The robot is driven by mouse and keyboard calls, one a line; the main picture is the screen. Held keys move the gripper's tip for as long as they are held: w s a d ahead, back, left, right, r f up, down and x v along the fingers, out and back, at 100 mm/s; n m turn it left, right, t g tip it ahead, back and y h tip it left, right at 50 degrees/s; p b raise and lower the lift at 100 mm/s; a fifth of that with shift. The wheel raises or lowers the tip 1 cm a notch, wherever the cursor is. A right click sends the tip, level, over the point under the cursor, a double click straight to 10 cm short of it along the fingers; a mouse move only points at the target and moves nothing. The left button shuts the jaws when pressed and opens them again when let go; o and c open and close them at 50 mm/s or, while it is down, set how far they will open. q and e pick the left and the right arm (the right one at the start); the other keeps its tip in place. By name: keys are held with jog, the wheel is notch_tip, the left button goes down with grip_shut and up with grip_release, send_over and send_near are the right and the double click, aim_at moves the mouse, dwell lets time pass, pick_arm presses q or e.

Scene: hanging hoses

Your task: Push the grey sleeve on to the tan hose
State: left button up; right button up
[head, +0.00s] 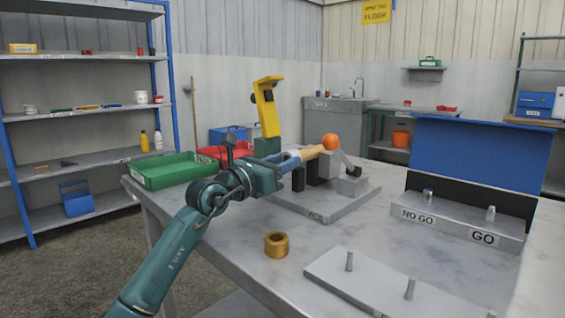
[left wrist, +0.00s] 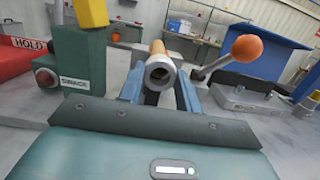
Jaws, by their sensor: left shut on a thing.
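The tan hose (head: 312,152) runs level above the vice, close to an orange ball knob (head: 331,141). In the left wrist view the tan hose (left wrist: 157,47) shows just behind the grey sleeve (left wrist: 160,74), whose open round end faces the camera. My left gripper (head: 293,160) is shut on the sleeve, with a blue finger on each side of it in the wrist view (left wrist: 160,92). The sleeve is lined up with the hose and looks to meet its end; how far it is over the hose I cannot tell. My right gripper is not in view.
A yellow-armed swage tool (head: 266,108) stands just behind my gripper. The vice base plate (head: 340,207) lies below. A green tray (head: 170,170), a brass ring (head: 276,245), a gauge block (head: 462,222) and a pegged plate (head: 380,285) are on the bench.

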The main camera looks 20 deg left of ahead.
pick_arm(q)
jog(key=shift+w+d+p, duration=0.15)
jog(key=shift+w+p, duration=0.15)
jog(key=shift+w, duration=0.1)
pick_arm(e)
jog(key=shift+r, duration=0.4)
